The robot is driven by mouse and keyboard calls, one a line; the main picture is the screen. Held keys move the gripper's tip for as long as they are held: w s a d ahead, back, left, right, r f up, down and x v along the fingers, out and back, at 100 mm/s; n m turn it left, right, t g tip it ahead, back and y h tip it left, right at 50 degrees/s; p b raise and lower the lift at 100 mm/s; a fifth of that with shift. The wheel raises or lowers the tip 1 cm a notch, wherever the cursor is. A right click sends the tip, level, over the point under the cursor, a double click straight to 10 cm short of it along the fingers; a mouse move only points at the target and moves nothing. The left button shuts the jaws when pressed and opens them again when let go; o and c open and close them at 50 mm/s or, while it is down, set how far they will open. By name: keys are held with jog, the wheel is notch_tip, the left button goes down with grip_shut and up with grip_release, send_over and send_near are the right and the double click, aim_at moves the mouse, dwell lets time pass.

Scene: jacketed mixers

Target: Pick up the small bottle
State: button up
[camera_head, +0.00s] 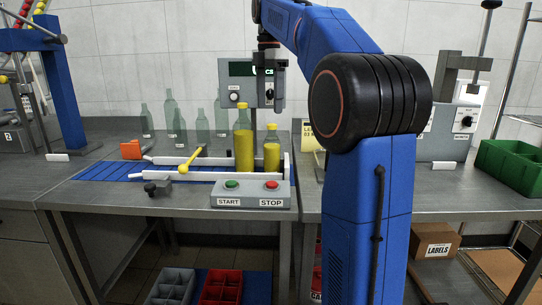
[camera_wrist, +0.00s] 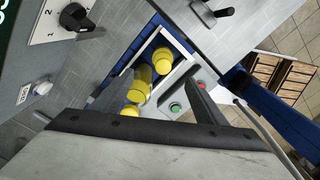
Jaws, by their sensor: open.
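The small bottle (camera_head: 271,156) is yellow with a yellow cap and stands upright at the right end of the blue conveyor. A taller yellow bottle (camera_head: 243,148) stands close on its left. My gripper (camera_head: 268,102) is open and empty, pointing down above the two bottles. In the wrist view my gripper (camera_wrist: 155,84) has its fingers wide apart. There the small bottle (camera_wrist: 163,62) appears towards the conveyor's end corner, and the taller bottle (camera_wrist: 138,88) lower left. Neither bottle appears touched by the fingers.
White rails and an end stop frame the blue conveyor (camera_head: 105,171). A START/STOP box (camera_head: 250,193) stands in front, and a grey display unit (camera_head: 236,80) behind. Several pale green bottles (camera_head: 170,118) stand at the back. A green bin (camera_head: 507,167) is at right.

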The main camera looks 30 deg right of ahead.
aim_at(270, 125)
notch_tip(270, 125, down, 10)
jog(key=shift+s+r, duration=0.1)
jog(key=shift+s+d+f, duration=0.1)
jog(key=shift+d+f, duration=0.05)
jog(key=shift+f, duration=1.2)
jog(key=shift+s+d+f, duration=0.1)
jog(key=shift+f, duration=1.25)
jog(key=c, duration=1.5)
